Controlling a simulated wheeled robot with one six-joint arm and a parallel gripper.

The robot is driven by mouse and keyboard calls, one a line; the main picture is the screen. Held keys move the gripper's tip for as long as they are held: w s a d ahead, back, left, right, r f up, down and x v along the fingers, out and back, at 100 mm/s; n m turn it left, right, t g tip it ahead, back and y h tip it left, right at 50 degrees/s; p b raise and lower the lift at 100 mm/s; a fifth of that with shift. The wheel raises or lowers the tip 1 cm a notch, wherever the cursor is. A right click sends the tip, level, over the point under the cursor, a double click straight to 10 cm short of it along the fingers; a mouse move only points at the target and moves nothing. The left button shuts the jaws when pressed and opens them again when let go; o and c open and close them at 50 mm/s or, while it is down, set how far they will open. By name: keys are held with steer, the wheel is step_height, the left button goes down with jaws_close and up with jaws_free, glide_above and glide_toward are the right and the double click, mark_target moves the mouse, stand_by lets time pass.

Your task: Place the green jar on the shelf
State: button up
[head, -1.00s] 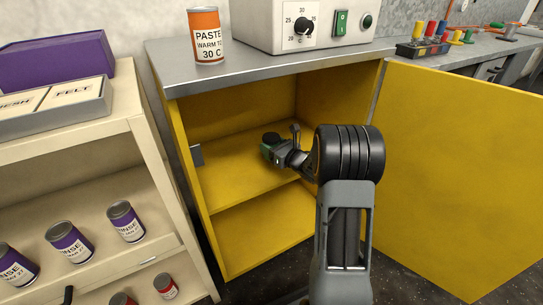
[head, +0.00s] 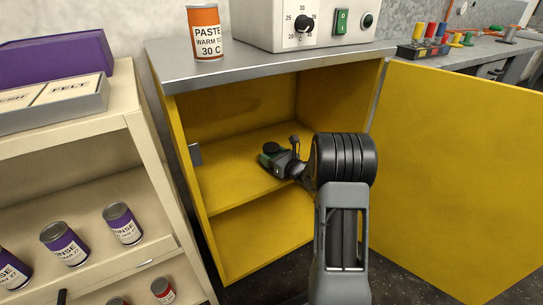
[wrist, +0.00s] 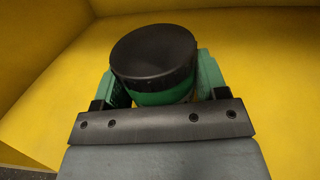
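The green jar (wrist: 154,60) has a black lid and sits upright between my gripper's two green-padded fingers in the wrist view. My gripper (wrist: 163,88) appears shut on it, with a finger on each side. In the head view the jar (head: 270,148) is inside the open yellow cabinet, low over its middle shelf (head: 230,182). Whether its base touches the shelf cannot be told, because its lower part is hidden by the gripper.
The yellow cabinet door (head: 455,180) stands open at the right. An orange paste can (head: 205,35) and a control box (head: 270,25) stand on the cabinet top. A cream rack (head: 150,155) with purple cans is at the left. The shelf around the jar is clear.

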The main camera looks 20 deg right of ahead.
steer(key=shift+o, duration=1.2)
